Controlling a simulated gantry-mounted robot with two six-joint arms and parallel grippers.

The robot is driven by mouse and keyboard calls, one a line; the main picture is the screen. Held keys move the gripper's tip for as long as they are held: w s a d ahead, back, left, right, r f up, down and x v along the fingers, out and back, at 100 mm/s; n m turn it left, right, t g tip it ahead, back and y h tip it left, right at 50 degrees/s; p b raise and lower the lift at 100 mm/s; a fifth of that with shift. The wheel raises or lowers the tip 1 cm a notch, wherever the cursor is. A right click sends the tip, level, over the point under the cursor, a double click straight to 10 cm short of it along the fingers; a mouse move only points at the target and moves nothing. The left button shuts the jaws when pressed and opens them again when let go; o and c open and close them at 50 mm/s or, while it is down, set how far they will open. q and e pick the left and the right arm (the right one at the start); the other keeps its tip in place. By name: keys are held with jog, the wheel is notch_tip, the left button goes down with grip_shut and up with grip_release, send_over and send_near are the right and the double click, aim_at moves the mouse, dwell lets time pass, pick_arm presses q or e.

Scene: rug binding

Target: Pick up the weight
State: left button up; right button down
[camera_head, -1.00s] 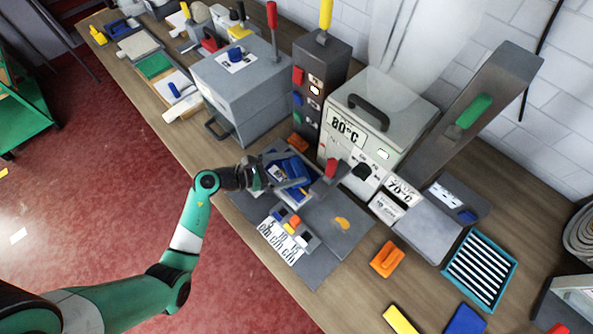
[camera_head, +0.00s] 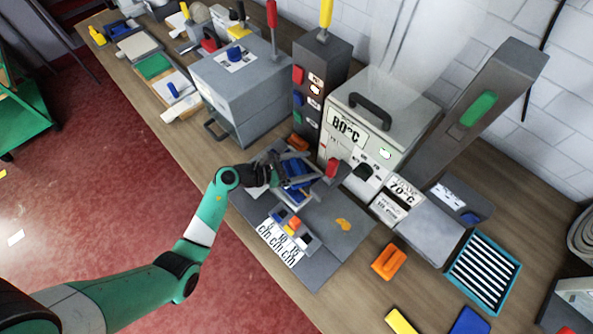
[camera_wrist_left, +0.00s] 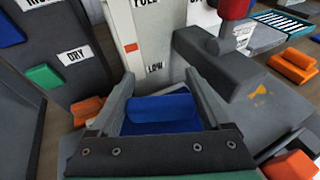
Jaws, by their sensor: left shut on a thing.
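A dark blue block (camera_wrist_left: 160,112), which appears to be the weight, sits between the two grey fingers of my left gripper (camera_wrist_left: 160,82) in the left wrist view. The gripper is shut on it. In the head view my left gripper (camera_head: 303,181) is over the grey tray at the bench's front, with the blue block (camera_head: 296,190) at its fingers. I cannot tell whether the block is clear of the tray. My right gripper is not in view.
A white 80°C machine (camera_head: 377,125) with a red-knobbed lever (camera_head: 332,168) stands just behind the gripper. A dark column with coloured buttons (camera_head: 318,85) is behind left. A white scale card (camera_head: 280,240) lies in front.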

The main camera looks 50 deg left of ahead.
pick_arm(q)
grip_shut()
jog(key=shift+r, duration=0.1)
jog(key=shift+r, duration=0.1)
jog(key=shift+r+p, duration=0.3)
jog(key=shift+r, duration=0.2)
notch_tip(320, 180, up, 2)
jog(key=shift+r+p, duration=0.25)
jog(key=shift+p, duration=0.35)
jog(key=s+d+r+p, duration=0.5)
jog(key=s+d+r, duration=0.2)
jog(key=s+r, duration=0.2)
jog(key=s, duration=0.2)
jog(key=shift+s+d+r, duration=0.15)
jog(key=shift+s+d, duration=0.2)
jog(key=shift+d, duration=0.05)
